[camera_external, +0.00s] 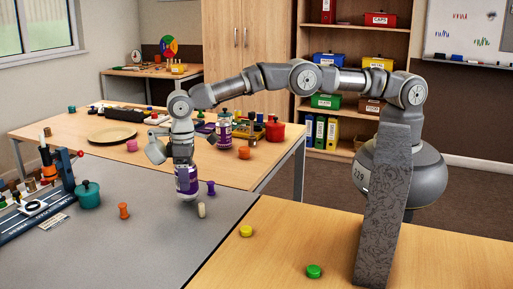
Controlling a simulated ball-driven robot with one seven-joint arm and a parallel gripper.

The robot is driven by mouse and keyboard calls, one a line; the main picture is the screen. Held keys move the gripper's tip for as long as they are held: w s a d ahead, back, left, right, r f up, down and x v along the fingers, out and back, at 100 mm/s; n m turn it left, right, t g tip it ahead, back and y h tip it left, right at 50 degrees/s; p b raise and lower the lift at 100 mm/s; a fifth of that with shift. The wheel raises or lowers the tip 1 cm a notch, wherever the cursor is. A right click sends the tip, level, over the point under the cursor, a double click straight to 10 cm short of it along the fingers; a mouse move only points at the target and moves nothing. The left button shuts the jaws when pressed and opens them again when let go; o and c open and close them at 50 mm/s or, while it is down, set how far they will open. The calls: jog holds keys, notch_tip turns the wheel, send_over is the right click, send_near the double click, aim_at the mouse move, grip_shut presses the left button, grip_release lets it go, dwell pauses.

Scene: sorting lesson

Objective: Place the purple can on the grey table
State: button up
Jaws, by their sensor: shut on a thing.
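The purple can (187,181) has a white band and hangs upright below my gripper (182,160). My gripper is shut on the upper part of the can. The can is over the right part of the grey table (150,245). Its bottom is at or very near the table surface; I cannot tell whether it touches. A second purple and white can (224,131) stands on the wooden table behind.
A purple peg (211,188) and a cream peg (201,210) stand close right of the held can. An orange peg (123,211) and a teal pot (88,195) are to the left. The grey table's front middle is clear.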

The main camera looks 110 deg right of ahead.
notch_tip(320, 180, down, 2)
jog(key=shift+r, duration=0.15)
jog(key=o, duration=1)
notch_tip(320, 180, up, 12)
jog(key=p, duration=0.4)
jog(key=shift+r, duration=0.1)
